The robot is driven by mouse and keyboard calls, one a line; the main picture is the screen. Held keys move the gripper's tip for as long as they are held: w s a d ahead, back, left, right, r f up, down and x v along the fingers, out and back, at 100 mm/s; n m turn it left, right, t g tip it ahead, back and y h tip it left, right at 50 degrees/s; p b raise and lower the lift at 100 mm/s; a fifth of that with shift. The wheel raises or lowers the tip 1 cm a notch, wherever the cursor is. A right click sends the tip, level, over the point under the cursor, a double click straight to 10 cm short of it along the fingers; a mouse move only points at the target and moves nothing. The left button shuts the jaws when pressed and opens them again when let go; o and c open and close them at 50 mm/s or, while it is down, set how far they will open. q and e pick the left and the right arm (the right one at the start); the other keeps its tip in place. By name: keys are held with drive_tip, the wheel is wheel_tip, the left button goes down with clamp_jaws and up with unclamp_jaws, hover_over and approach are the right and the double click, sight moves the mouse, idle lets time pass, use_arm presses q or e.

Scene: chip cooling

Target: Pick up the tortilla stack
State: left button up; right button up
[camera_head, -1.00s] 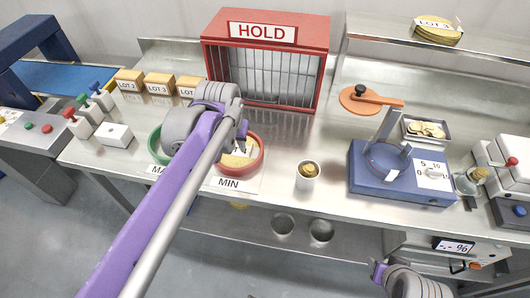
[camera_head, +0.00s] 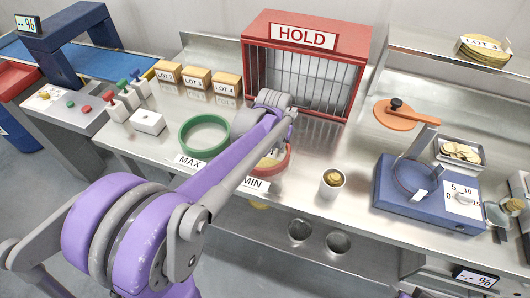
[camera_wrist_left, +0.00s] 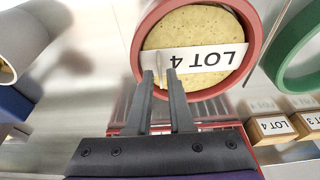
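A round, pale yellow tortilla stack (camera_wrist_left: 195,30) lies inside the red ring (camera_wrist_left: 257,20) in the left wrist view. A white band marked LOT 4 (camera_wrist_left: 210,60) crosses it. In the head view, the stack (camera_head: 268,160) shows only in part inside the red ring (camera_head: 288,160) by the MIN label, behind my arm. My left gripper (camera_wrist_left: 161,76) has its two fingers parted by a narrow gap, with the tips at the band's end over the ring's edge. I cannot tell whether they touch the stack.
A green ring (camera_head: 182,140) stands left of the red one. The red HOLD cage (camera_head: 247,60) is behind. A cup (camera_head: 332,190) and a blue device (camera_head: 385,190) stand to the right. Another banded stack (camera_head: 485,56) lies on the upper shelf.

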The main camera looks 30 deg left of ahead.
use_arm(q)
drive_tip(key=shift+w+f, duration=0.15)
drive_tip(key=shift+f, duration=0.4)
clamp_jaws()
idle(1.0)
